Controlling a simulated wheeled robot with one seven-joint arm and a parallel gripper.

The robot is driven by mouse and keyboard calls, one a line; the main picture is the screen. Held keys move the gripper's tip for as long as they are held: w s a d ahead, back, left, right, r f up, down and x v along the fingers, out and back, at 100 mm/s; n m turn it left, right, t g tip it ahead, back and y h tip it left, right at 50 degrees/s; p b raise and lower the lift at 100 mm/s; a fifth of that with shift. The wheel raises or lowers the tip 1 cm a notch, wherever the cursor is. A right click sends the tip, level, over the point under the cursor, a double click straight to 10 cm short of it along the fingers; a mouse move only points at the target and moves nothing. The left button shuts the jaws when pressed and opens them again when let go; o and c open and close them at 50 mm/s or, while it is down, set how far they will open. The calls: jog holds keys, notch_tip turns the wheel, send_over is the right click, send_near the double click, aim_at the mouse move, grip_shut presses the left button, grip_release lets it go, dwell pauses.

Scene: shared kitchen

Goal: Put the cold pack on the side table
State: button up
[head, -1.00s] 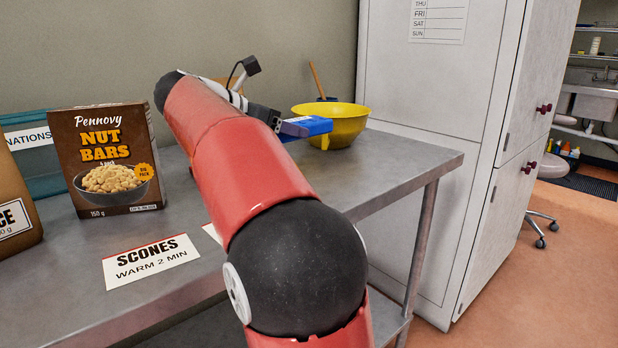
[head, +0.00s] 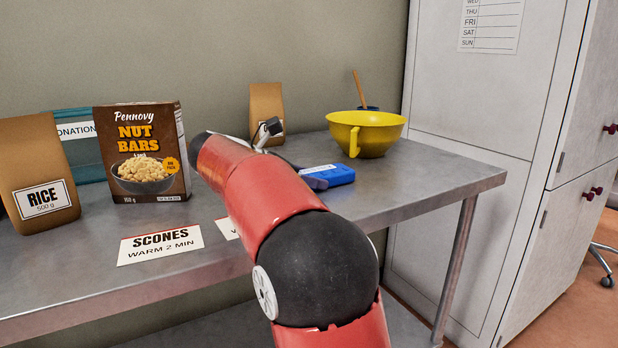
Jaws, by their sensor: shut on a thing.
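The cold pack (head: 336,177) is a blue block with a white label. It is low at the metal side table (head: 428,178), left of the yellow bowl; I cannot tell if it touches the top. My gripper (head: 308,174) is shut on its left end. The red arm hides most of the gripper and part of the table behind it.
A yellow bowl (head: 372,140) stands behind the pack at the right. A nut bars box (head: 142,165), a rice bag (head: 36,190), a brown bag (head: 267,108) and a scones card (head: 160,246) are on the table. The table's right end is bare.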

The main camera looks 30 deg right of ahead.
jog(key=o, duration=1.2)
jog(key=shift+r, duration=0.15)
jog(key=v, duration=1.2)
jog(key=shift+a, duration=0.1)
